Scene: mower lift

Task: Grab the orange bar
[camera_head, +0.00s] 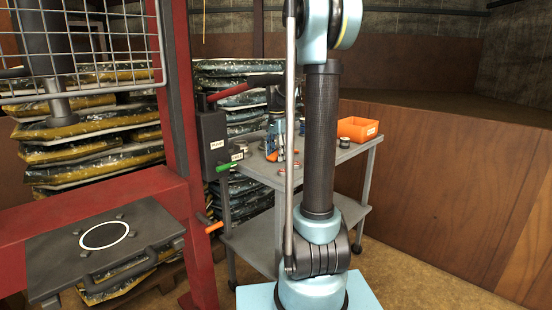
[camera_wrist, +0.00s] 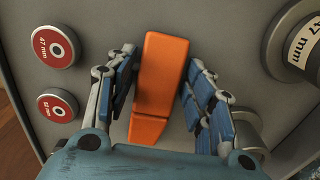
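The orange bar (camera_wrist: 160,80) lies on a grey surface in the middle of the wrist view, with its long side running up and down the picture. My gripper (camera_wrist: 160,62) is open, with one blue-padded finger on each side of the bar. A narrow gap shows between the bar and the fingers on both sides. In the head view my gripper (camera_head: 274,140) is low over the grey trolley (camera_head: 335,158), partly behind my arm.
A metal cylinder (camera_wrist: 300,45) stands at the right. An orange bin (camera_head: 357,129) sits on the trolley. The red press frame (camera_head: 180,110) stands at the left.

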